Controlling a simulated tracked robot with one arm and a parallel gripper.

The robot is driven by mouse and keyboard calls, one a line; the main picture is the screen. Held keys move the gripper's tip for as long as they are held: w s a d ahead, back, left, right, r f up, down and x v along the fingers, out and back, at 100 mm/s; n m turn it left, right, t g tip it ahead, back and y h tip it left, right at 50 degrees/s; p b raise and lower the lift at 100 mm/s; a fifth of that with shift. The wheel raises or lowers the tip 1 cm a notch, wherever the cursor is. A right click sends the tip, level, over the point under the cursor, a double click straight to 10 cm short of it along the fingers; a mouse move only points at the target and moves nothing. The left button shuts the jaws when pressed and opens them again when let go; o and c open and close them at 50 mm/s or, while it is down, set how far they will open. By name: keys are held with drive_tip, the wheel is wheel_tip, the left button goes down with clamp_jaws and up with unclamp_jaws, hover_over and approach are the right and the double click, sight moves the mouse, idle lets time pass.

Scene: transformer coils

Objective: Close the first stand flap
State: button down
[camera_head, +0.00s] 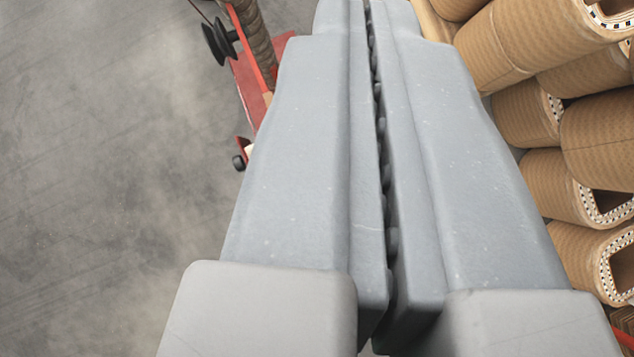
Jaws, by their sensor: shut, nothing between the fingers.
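My gripper (366,8) fills the middle of the view, its two long grey fingers pressed together with only a thin dark seam between them. Nothing shows between the fingers. A red stand (250,80) with a black round knob or wheel shows at the top, just left of the fingers and partly hidden behind them. A smaller red part with a dark round end (240,161) sticks out below it beside the left finger. I cannot tell which part is the flap or whether it is open.
Several brown ribbed coils (518,38) are stacked along the right side, close to the right finger. A brown ribbed cylinder (255,38) stands at the red stand. The grey concrete floor (100,200) on the left is clear.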

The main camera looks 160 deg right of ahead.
drive_tip(key=w+d+f+n+g+y, duration=0.2)
drive_tip(key=d+f+n+g+y, duration=0.15)
drive_tip(key=f, duration=0.85)
drive_tip(key=w+d+f+n+g+y, duration=0.25)
drive_tip(key=f+g, duration=0.25)
drive_tip(key=f, duration=0.8)
drive_tip(key=s+a+f, duration=0.2)
drive_tip(key=a+f, duration=0.6)
drive_tip(key=a, duration=0.1)
drive_tip(key=shift+s+b, duration=0.15)
drive_tip(key=shift+b, duration=0.2)
drive_tip(key=shift+f, duration=0.1)
